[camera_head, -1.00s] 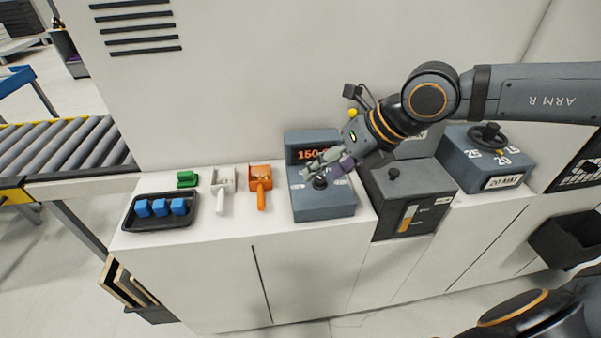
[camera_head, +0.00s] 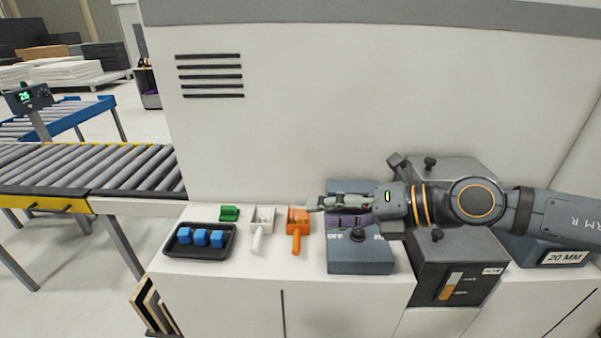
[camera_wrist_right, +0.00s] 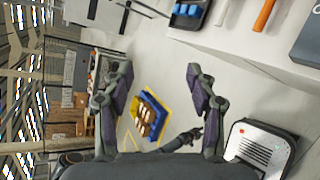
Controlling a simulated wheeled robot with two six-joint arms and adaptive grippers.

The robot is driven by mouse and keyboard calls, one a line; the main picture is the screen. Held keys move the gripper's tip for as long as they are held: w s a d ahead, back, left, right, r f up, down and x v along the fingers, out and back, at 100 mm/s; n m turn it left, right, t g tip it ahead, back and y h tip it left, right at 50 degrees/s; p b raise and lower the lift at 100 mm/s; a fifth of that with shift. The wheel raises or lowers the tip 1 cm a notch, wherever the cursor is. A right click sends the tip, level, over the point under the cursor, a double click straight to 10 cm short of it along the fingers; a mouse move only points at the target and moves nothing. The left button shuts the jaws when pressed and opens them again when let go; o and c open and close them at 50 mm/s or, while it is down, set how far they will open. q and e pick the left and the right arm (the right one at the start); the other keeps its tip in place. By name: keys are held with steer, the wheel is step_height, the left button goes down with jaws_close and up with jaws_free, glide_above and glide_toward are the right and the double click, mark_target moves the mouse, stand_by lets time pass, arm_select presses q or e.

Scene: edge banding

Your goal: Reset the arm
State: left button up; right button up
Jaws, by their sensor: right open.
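My right arm comes in from the right in the head view. My right gripper (camera_head: 335,208) is above the blue-grey control box (camera_head: 360,262) with a black knob, and it points left. It hides the box's display. In the right wrist view the right gripper (camera_wrist_right: 155,95) is open, its two fingers wide apart with nothing between them. My left gripper is not in the head view.
A black tray (camera_head: 180,248) with blue blocks, a green piece (camera_head: 229,214), a white scraper (camera_head: 261,228) and an orange scraper (camera_head: 298,230) stand on the white counter left of the box. A roller conveyor (camera_head: 90,172) is farther left. A dark box (camera_head: 450,275) is at right.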

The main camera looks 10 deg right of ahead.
steer(key=w+d+r+m+t+y, duration=0.1)
steer(key=w+r+m+t+y, duration=0.1)
steer(key=w+r+m+t, duration=0.35)
steer(key=w+d+f+m+t+h, duration=0.2)
steer(key=d+f+m+t+h, duration=0.65)
steer(key=m, duration=0.55)
steer(key=s+d+f+m+g+h, duration=0.3)
steer(key=d+f+m+g+h, duration=0.35)
steer(key=d+f+m, duration=0.35)
steer(key=s+a+f+m+g, duration=0.1)
steer(key=s+a+f+g, duration=0.25)
steer(key=s+f, duration=0.3)
steer(key=s+a+f+m+g+y, duration=0.1)
steer(key=s+a+f+m+g, duration=0.2)
steer(key=s+f, duration=0.4)
steer(key=s+a+f+g, duration=0.3)
steer(key=s+f+g, duration=0.2)
steer(key=f, duration=0.3)
steer(key=s+d+f+g, duration=0.1)
steer(key=d+f, duration=0.1)
steer(key=f, duration=1.2)
steer(key=s+d+f, duration=0.2)
steer(key=f, duration=1.1)
steer(key=s+f+g, duration=0.1)
steer(key=s+f, duration=1.3)
steer(key=s, duration=0.3)
steer(key=shift+s+d+f+m, duration=0.25)
steer(key=shift+d+f+m, duration=0.1)
steer(key=shift+f+m, duration=0.1)
